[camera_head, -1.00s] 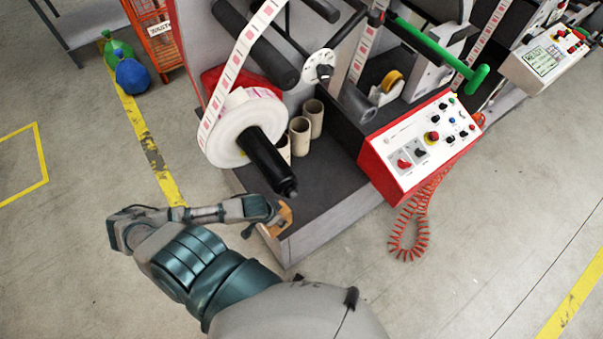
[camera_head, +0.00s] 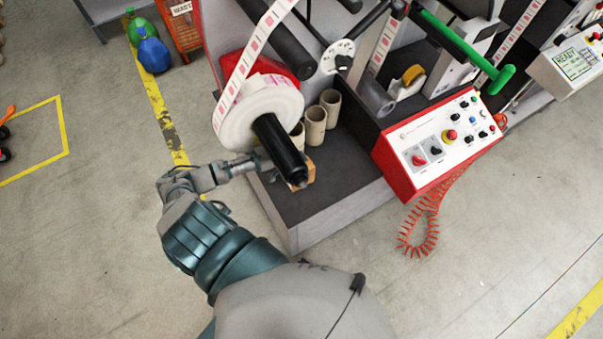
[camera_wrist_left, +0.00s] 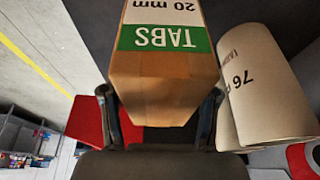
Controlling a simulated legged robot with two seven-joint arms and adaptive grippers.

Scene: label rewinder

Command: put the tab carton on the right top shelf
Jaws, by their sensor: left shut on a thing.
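The tab carton (camera_wrist_left: 160,92) is a brown box with a white and green label reading "TABS 20 mm". My left gripper (camera_wrist_left: 165,115) is shut on it, one finger on each side, in the left wrist view. In the head view the carton (camera_head: 308,172) shows as a small brown patch at the machine's dark base deck, partly hidden behind the black spindle. My left gripper (camera_head: 285,172) is there too, mostly hidden by the spindle. I cannot tell whether the carton touches the deck. My right gripper and the right top shelf are not identifiable in view.
Several cardboard cores (camera_head: 314,126) stand on the deck close to the carton. A black spindle (camera_head: 279,148) with a white label roll (camera_head: 240,122) overhangs it. A red control box (camera_head: 440,142) stands to the right, with a coiled red cable (camera_head: 420,225) below. Open floor lies in front.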

